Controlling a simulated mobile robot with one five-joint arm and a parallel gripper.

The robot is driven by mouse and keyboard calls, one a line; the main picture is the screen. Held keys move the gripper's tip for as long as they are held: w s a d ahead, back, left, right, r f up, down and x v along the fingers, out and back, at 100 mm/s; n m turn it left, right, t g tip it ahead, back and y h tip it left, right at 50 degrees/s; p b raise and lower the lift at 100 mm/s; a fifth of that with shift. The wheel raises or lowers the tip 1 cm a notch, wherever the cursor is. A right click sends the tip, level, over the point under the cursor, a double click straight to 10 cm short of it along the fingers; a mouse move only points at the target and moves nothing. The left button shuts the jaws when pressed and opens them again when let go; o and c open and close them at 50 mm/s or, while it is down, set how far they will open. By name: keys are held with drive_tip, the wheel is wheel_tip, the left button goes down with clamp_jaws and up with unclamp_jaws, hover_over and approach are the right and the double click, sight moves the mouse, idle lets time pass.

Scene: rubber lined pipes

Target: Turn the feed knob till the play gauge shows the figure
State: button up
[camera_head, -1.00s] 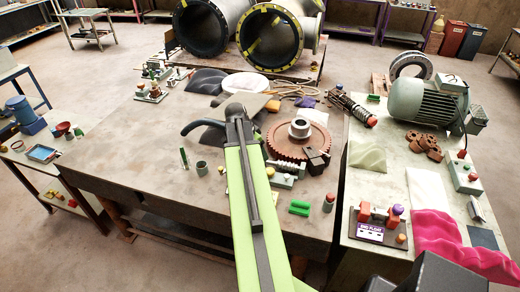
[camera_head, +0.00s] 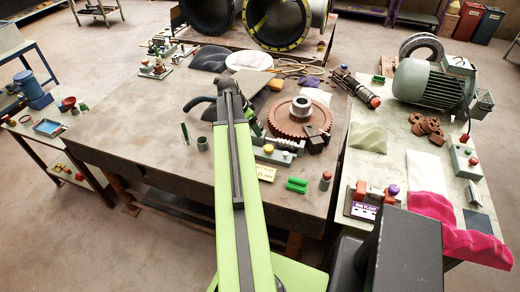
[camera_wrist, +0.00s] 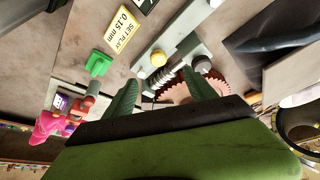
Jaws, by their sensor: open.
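A worm-gear rig stands on the brown table, with a rust-red toothed wheel (camera_head: 298,119) and a grey worm on a pale base. A yellow card (camera_wrist: 122,28) reads "SET PLAY 0.15 mm". No readable gauge shows; a dark-framed item is cut off at the wrist view's top edge.
A green block (camera_head: 296,185) and a red-topped cylinder (camera_head: 325,180) stand in front of the rig. A black block (camera_head: 315,138) stands against the wheel. A grey cup (camera_head: 202,143) is left of my arm.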

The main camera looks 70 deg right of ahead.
drive_tip(key=s, duration=0.1)
drive_tip(key=b, duration=1.6)
approach(269, 148)
drive_tip(key=x, duration=0.8)
drive_tip(key=shift+w+f, duration=0.2)
drive_tip(key=shift+f, duration=0.1)
drive_tip(key=shift+s+d+f, duration=0.15)
drive_tip(key=shift+d+f, duration=0.1)
drive_tip(key=shift+f, duration=0.1)
drive_tip(key=shift+r, duration=0.1)
drive_tip(key=c, duration=1.3)
drive_tip(key=shift+c, duration=0.4)
